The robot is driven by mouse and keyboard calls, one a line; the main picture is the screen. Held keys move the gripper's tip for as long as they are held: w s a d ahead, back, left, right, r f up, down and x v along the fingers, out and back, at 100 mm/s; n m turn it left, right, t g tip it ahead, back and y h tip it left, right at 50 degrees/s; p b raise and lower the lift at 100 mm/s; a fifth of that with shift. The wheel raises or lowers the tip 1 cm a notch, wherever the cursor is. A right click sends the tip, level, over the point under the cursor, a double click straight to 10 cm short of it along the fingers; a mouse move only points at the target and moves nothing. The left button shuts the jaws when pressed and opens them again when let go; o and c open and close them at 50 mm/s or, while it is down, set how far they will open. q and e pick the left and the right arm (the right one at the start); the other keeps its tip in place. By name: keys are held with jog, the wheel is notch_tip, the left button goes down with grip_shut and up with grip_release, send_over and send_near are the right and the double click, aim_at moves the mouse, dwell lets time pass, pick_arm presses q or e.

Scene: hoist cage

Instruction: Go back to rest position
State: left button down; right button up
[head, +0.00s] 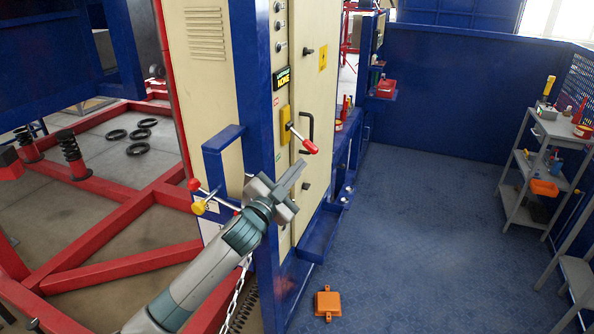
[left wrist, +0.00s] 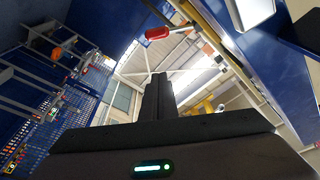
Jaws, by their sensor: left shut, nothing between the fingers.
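My left gripper (head: 290,178) is raised in front of the cream control cabinet (head: 218,90), with its fingers pointing up and to the right. It is shut and holds nothing. In the left wrist view its fingers (left wrist: 157,97) lie together. A lever with a red handle (head: 302,140) sticks out from the cabinet just above the fingertips, apart from them. The red handle also shows in the left wrist view (left wrist: 157,34). My right gripper is in neither view.
An orange box (head: 327,303) lies on the blue floor (head: 420,200). A grey shelf trolley (head: 520,185) stands at the right wall. Red frame beams (head: 120,265) and black rings (head: 140,134) are at the left. A chain (head: 238,290) hangs below my arm. The middle floor is clear.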

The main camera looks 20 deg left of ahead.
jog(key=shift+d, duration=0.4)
